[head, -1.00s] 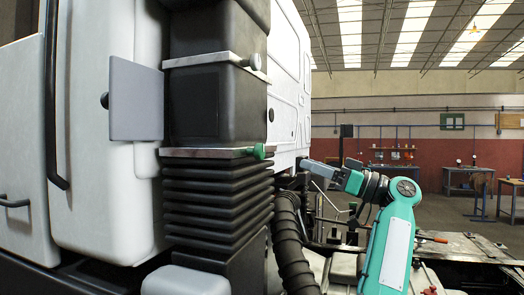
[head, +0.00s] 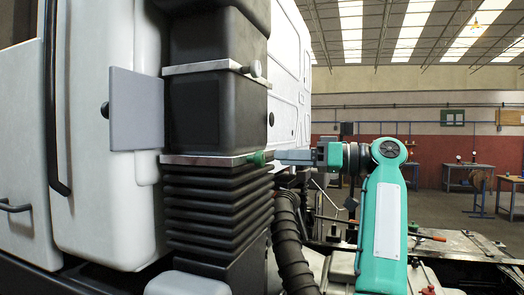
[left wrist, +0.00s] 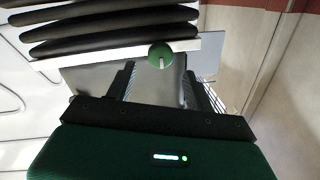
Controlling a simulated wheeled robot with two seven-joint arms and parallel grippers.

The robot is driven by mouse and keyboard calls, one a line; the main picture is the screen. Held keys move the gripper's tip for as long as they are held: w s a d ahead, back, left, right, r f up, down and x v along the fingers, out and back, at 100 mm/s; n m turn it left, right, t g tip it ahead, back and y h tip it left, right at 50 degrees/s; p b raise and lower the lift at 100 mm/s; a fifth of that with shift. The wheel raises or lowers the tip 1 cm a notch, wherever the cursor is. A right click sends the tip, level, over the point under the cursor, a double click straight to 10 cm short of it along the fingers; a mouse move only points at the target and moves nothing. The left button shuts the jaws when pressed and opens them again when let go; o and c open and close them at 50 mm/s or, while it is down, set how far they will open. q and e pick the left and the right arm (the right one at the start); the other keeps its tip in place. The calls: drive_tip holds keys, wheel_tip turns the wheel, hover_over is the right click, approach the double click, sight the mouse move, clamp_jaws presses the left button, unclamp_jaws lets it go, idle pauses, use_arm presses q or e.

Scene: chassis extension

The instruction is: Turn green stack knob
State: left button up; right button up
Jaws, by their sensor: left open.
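The green stack knob (head: 258,157) sits at the right end of the lower metal band (head: 205,159) around the black stack. The knob (left wrist: 160,56) also shows in the left wrist view, round with a pale mark on its face. My left gripper (head: 280,156) is level with the knob, just to its right in the head view. In the left wrist view its fingers (left wrist: 159,78) are open and point at the knob, which lies around the fingertips. I cannot tell whether they touch it. My right gripper is not in view.
A grey knob (head: 255,68) sits on the upper metal band. Black ribbed bellows (head: 215,205) lie below the green knob, and a ribbed hose (head: 290,245) hangs beside them. A grey flat panel (head: 137,105) stands left of the stack. The white body wall (head: 290,80) is behind.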

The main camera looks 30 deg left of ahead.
sight(264, 157)
use_arm(q)
drive_tip(key=p+x, duration=0.2)
drive_tip(key=x, duration=0.3)
drive_tip(key=shift+a+r, duration=0.1)
drive_tip(key=shift+a, duration=0.1)
drive_tip(key=shift+s+a, duration=0.25)
drive_tip(key=shift+a, duration=0.25)
drive_tip(key=shift+d, duration=0.1)
drive_tip(key=c, duration=0.9)
